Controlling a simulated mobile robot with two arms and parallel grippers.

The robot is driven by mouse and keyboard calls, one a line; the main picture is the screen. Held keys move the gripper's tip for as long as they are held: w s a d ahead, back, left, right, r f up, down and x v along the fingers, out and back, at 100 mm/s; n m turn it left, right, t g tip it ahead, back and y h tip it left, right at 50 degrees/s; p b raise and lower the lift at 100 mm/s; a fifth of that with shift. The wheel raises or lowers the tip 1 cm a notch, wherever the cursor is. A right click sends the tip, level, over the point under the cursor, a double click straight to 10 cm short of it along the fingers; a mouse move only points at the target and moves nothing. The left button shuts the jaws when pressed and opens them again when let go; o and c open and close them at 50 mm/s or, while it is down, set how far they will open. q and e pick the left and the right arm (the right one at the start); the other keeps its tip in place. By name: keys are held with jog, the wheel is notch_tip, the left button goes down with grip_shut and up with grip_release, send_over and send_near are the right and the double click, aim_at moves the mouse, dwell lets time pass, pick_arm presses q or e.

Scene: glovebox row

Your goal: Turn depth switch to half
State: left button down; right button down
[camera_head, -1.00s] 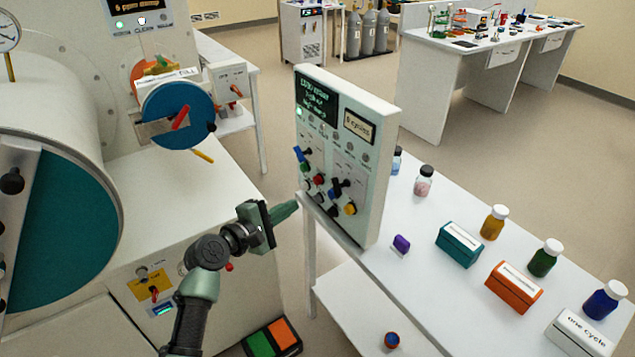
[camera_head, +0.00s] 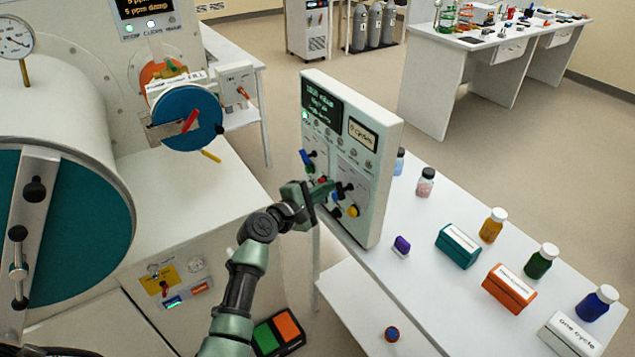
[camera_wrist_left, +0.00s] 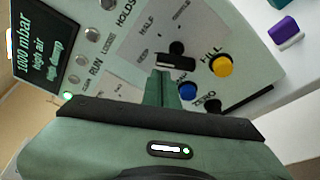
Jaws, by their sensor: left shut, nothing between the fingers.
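The control panel (camera_head: 378,165) is a pale upright box with a dark screen, knobs and buttons. A black switch (camera_wrist_left: 178,52) sits among small labels, one looking like "HALF", in the left wrist view; it also shows in the head view (camera_head: 345,187). It appears to be the depth switch; its exact setting is hard to read. My left gripper (camera_wrist_left: 162,86) is shut and empty, its fingertips right beside the black switch; I cannot tell whether they touch. In the head view the left gripper (camera_head: 324,189) reaches the panel face. My right gripper is not in view.
A yellow FILL button (camera_wrist_left: 221,66) and a blue button (camera_wrist_left: 188,90) lie close to the fingertips. A white table (camera_head: 425,265) carries bottles and small boxes on the right. The glovebox (camera_head: 60,120) stands on the left.

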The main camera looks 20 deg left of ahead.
pick_arm(q)
jog(key=shift+s+d, duration=0.15)
jog(key=m+b, duration=0.1)
jog(key=b, duration=0.1)
jog(key=m+t+b, duration=0.1)
jog(key=m+b, duration=0.1)
jog(key=d+m+b, duration=0.1)
jog(key=m+b, duration=0.1)
jog(key=b, duration=0.1)
jog(key=shift+s+d+r+t, duration=0.1)
jog(key=shift+s+r+t, duration=0.25)
jog(key=shift+s+t, duration=0.05)
